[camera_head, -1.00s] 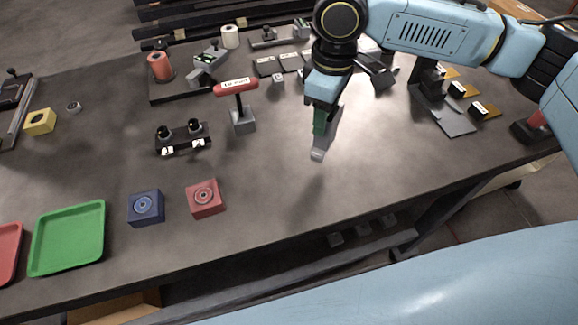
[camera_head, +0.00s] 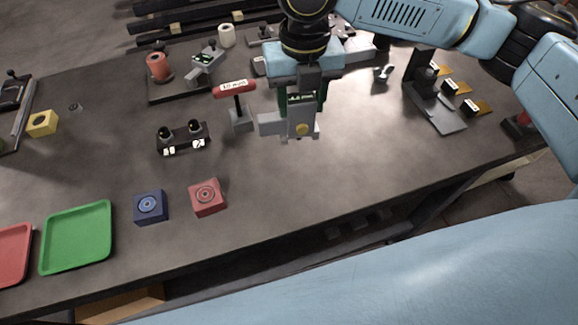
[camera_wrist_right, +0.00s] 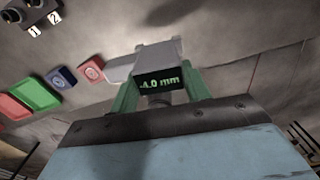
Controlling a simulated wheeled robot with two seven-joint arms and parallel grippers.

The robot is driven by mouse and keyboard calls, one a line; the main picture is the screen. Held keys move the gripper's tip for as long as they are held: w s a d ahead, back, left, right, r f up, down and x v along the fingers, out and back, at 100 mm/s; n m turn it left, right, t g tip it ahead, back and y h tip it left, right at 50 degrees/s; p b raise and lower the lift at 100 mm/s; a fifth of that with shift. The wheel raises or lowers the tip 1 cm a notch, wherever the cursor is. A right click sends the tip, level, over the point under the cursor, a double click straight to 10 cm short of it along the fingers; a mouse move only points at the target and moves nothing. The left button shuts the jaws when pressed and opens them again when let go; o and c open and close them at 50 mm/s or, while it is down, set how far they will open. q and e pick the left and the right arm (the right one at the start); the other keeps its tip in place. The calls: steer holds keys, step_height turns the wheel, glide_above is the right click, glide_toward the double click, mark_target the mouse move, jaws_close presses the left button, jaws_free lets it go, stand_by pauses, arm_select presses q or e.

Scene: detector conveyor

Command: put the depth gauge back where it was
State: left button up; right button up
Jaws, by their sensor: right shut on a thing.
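My right gripper (camera_head: 302,101) has green fingers and is shut on the depth gauge (camera_head: 270,124), a grey block with a bar to the left and a small round brass-coloured spot. In the right wrist view the gauge (camera_wrist_right: 160,52) sits between the green fingers (camera_wrist_right: 160,92), and its display reads -4.0 mm. It appears held above the middle of the table; its exact height is unclear. My left gripper is not in view.
A black rack with two knobs (camera_head: 184,138), a blue block (camera_head: 150,207), a red block (camera_head: 207,197) and a green tray (camera_head: 76,237) lie to the left. A black stand (camera_head: 437,108) is on the right. The front middle of the table (camera_head: 310,185) is clear.

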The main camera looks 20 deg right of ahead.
mark_target(299, 139)
steer(key=shift+a+n, duration=0.1)
steer(key=shift+n, duration=0.6)
step_height(299, 139, down, 10)
steer(key=shift+r, duration=0.15)
steer(key=shift+f, duration=0.3)
steer(key=shift+f, duration=0.3)
steer(key=o, duration=1.4)
steer(key=shift+r, duration=0.15)
step_height(299, 139, up, 13)
steer(key=shift+f, duration=0.1)
